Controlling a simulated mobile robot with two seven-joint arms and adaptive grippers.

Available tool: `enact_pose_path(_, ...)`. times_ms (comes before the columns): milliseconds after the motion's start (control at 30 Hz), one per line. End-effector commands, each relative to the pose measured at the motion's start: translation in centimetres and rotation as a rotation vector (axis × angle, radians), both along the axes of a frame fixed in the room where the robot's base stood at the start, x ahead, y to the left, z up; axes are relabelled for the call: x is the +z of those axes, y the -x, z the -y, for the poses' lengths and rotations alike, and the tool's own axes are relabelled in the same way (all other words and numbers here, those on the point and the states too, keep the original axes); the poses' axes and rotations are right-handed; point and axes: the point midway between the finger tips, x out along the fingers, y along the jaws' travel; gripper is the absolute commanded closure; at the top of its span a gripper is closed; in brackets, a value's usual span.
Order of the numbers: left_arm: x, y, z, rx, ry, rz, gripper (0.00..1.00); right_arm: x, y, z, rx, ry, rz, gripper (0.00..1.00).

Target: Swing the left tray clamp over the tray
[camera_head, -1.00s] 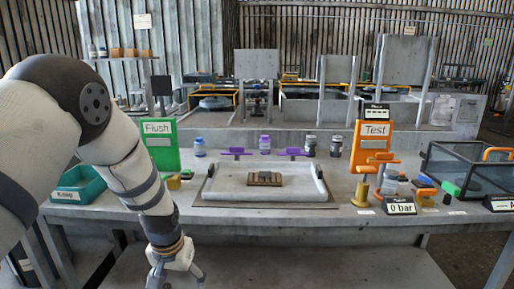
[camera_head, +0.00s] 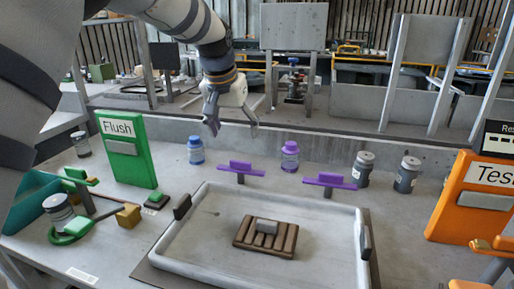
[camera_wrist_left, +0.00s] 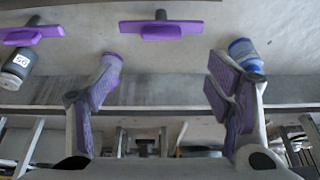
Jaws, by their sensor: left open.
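The left tray clamp (camera_head: 241,170) is a purple bar on a short dark post, just behind the back rim of the shallow grey tray (camera_head: 174,249). Its bar lies roughly along the rim; it also shows in the left wrist view (camera_wrist_left: 172,30). The similar right clamp (camera_head: 330,182) stands farther right. My left gripper (camera_head: 234,129) is open and empty, fingers pointing down, above and behind the left clamp, apart from it. Its purple-padded fingers (camera_wrist_left: 165,95) are spread in the left wrist view. My right gripper is not in view.
A brown ribbed block (camera_head: 266,241) lies in the tray. A blue bottle (camera_head: 196,151) and a purple bottle (camera_head: 289,157) stand either side of the left clamp. Dark jars (camera_head: 406,176) stand right. The green Flush panel (camera_head: 126,150) stands left.

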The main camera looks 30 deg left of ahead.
Motion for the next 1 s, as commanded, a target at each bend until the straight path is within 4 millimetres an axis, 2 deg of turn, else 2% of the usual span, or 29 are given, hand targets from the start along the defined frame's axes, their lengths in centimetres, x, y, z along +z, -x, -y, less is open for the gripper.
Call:
enact_pose_path(67, -1.2, -0.3, -0.1, 0.0, 0.001, -0.006, 0.27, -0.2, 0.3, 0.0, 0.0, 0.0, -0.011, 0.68)
enact_pose_path(300, -7.2, -2.5, -0.6, 0.0, 0.002, -0.011, 0.27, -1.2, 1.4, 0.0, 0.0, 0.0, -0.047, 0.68)
enact_pose_path(500, -10.4, -3.9, -1.0, -0.001, 0.0, -0.005, 0.27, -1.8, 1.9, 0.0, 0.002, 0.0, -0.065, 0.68)
enact_pose_path(633, -11.1, -4.3, -1.0, -0.001, 0.0, -0.003, 0.27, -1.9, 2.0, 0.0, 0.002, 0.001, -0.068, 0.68)
enact_pose_path(867, -11.1, -4.4, -1.1, 0.0, 0.001, 0.0, 0.27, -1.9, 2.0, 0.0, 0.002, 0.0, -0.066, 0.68)
enact_pose_path(967, -11.1, -4.4, -1.1, 0.0, 0.001, 0.0, 0.45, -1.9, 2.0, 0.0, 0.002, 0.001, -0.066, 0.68)
enact_pose_path(1000, -11.1, -4.3, -1.0, 0.0, 0.001, 0.0, 0.54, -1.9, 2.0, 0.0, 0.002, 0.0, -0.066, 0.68)
